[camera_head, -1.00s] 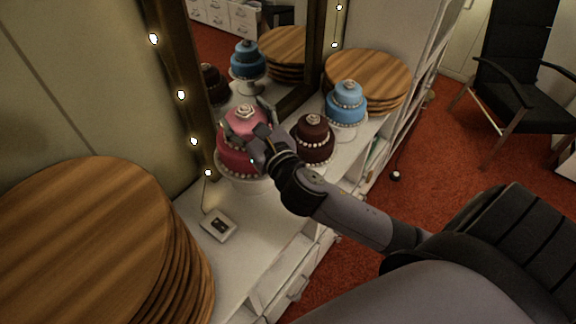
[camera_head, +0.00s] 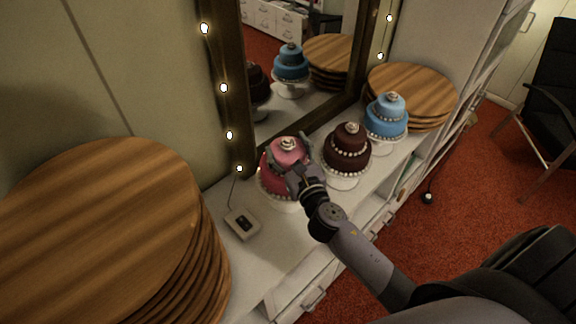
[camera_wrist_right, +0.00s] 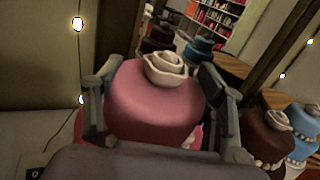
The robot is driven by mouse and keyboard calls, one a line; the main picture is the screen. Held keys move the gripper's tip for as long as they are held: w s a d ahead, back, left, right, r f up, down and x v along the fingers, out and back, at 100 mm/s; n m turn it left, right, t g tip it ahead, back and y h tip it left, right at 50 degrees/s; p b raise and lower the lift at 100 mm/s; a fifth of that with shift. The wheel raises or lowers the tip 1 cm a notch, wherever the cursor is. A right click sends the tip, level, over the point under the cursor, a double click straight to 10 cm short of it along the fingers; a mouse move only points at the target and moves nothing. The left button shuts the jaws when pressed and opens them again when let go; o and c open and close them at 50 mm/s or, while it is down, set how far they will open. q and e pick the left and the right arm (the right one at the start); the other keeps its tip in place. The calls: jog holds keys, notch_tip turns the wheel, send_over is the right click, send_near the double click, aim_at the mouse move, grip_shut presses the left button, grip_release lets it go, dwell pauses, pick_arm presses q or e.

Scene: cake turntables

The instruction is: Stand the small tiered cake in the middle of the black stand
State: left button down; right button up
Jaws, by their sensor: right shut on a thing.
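A pink tiered cake (camera_head: 270,181) with a white rose on top and pearls round its base stands on a white stand (camera_head: 287,205) on the counter. My right gripper (camera_head: 290,160) is shut on its upper tier from above, one finger on each side. The pink cake (camera_wrist_right: 153,108) also shows between the fingers in the right wrist view. I cannot tell whether the cake touches its stand; the gripper hides part of it. No black stand shows. My left gripper is not in view.
A brown tiered cake (camera_head: 347,152) on a white stand is close right of the pink one, with a blue tiered cake (camera_head: 387,117) beyond it. Stacked wooden boards (camera_head: 100,225) fill the left; more boards (camera_head: 415,90) are behind. A mirror (camera_head: 290,60) stands along the wall.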

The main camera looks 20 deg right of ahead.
jog(key=shift+f+b, duration=1.3)
jog(key=shift+f, duration=1.1)
jog(key=shift+f, duration=0.15)
jog(key=o, duration=1.9)
jog(key=shift+o, duration=0.2)
